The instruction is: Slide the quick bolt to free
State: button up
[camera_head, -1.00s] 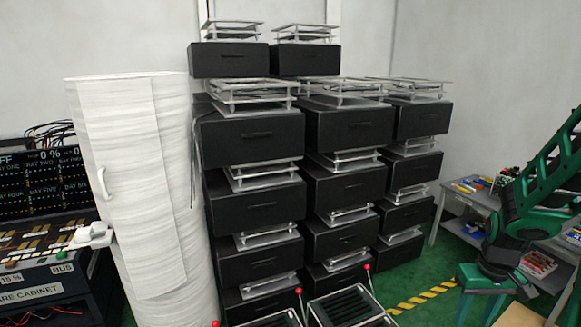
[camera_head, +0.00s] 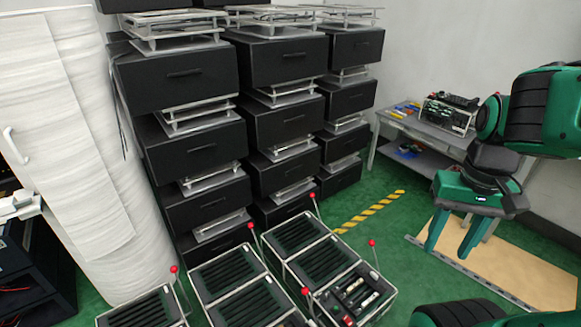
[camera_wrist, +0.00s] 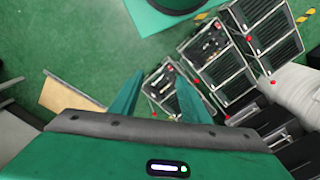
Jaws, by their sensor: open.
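My gripper (camera_head: 452,246) is open and empty at the right in the head view, fingers pointing down, apart from the fixtures. It also shows in the wrist view (camera_wrist: 160,84), with its two green fingers spread. Low metal-framed fixture boxes stand on the floor. One box (camera_head: 352,292) holds a panel with small silver and dark fittings, left of my gripper in the head view. I cannot tell which fitting is the quick bolt. Red-knobbed levers (camera_head: 372,243) rise beside the boxes. In the wrist view, a fixture box (camera_wrist: 163,90) shows beyond and between the fingers.
Stacked black drawer units (camera_head: 280,120) stand at the back. A white wrapped column (camera_head: 65,150) is at the left. A grey table (camera_head: 425,128) with equipment stands back right. A tan board (camera_head: 510,265) lies on the floor beneath my gripper.

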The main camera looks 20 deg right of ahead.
aim_at(373, 277)
jog(key=z, duration=2.2)
jog(key=i, duration=0.7)
jog(key=u, duration=2.2)
